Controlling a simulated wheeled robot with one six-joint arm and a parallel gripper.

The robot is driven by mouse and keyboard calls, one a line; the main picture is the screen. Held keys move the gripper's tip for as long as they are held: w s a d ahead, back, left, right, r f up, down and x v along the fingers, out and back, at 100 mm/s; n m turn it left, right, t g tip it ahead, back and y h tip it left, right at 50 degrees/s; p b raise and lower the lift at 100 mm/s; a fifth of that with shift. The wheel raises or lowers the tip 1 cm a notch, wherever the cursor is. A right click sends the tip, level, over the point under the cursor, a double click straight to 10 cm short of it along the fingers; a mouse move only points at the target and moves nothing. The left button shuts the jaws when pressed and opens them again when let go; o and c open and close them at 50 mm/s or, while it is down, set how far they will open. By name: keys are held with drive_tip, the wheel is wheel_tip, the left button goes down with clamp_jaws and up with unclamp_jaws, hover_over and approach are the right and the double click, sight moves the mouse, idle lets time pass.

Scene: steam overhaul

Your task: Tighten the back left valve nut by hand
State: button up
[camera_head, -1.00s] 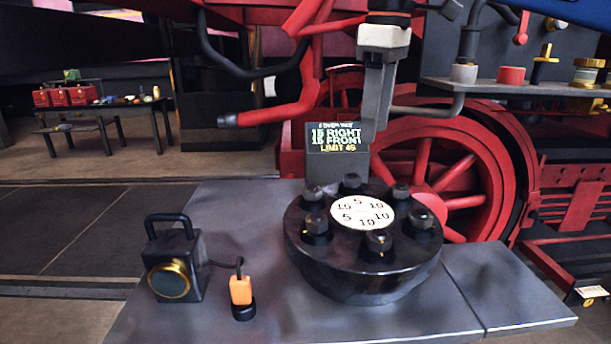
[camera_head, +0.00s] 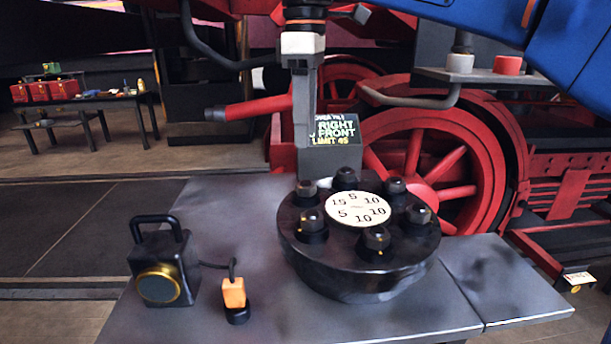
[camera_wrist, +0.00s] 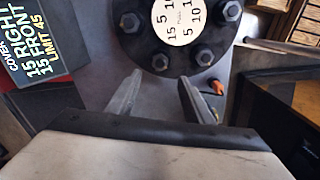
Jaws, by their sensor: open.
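The round black cover (camera_head: 350,275) stands on a grey bench, with several dark hex nuts around a white number disc (camera_head: 358,209). Contact with the nut does not show.
A sign block (camera_head: 334,131) reading "RIGHT", "FRONT" and "LIMIT 45" stands close behind the cover, beside my gripper. A red wheel (camera_head: 480,190) is behind.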

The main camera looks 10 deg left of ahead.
sight(306, 182)
wheel_tip(306, 182, down, 10)
drive_tip(key=shift+f, duration=0.25)
idle(0.3)
drive_tip(key=c, duration=1)
